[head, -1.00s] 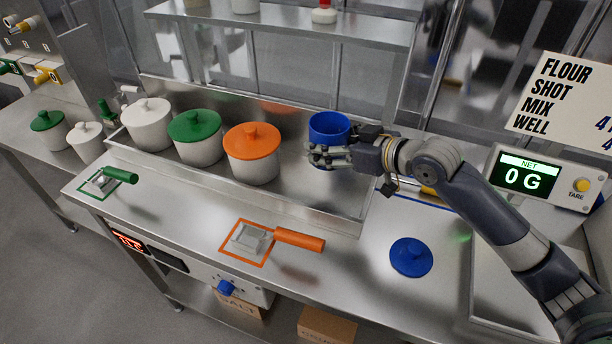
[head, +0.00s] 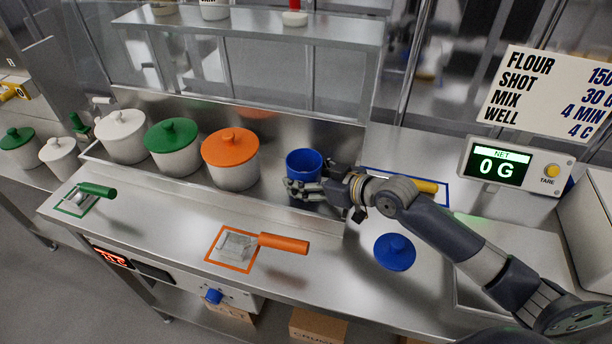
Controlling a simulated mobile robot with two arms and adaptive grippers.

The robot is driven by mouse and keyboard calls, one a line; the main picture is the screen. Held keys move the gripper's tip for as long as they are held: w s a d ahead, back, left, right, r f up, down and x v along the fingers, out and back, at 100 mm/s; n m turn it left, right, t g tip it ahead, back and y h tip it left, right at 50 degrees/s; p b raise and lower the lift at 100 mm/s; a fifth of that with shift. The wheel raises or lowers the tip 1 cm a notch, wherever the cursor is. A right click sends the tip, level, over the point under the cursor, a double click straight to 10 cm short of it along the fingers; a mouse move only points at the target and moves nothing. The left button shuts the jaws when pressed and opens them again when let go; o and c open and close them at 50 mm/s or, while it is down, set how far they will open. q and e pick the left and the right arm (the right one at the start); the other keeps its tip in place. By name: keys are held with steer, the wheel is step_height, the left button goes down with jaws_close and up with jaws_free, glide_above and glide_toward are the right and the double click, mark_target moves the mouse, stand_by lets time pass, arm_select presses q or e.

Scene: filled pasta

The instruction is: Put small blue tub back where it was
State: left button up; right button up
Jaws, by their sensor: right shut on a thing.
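The small blue tub (head: 304,163) is open at the top and stands upright at the right end of the long steel tray, right of the orange-lidded tub (head: 231,172). My right gripper (head: 304,189) is shut on the tub from its front right side, with fingers across its lower part. The tub's base is partly hidden by the fingers, so I cannot tell whether it touches the tray floor. My left gripper is not in view.
Green-lidded (head: 174,158) and white (head: 124,147) tubs share the steel tray (head: 290,207). An orange-handled scoop (head: 283,243) and a green-handled scoop (head: 97,189) lie in front. A yellow handle (head: 425,186) lies behind my right arm. The scale display (head: 497,166) reads 0 G.

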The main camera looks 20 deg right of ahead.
steer(key=o, duration=1)
steer(key=shift+f, duration=0.15)
steer(key=o, duration=0.4)
steer(key=shift+r, duration=0.2)
steer(key=shift+s+d, duration=0.25)
steer(key=shift+s, duration=0.05)
steer(key=b+v, duration=0.1)
steer(key=v, duration=0.8)
steer(key=shift+s+d+r, duration=0.1)
steer(key=shift+s+d, duration=0.05)
steer(key=shift+s, duration=0.1)
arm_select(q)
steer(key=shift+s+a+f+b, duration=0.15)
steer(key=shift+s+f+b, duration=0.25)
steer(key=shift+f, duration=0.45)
arm_select(e)
steer(key=shift+v, duration=0.85)
steer(key=shift+r, duration=0.1)
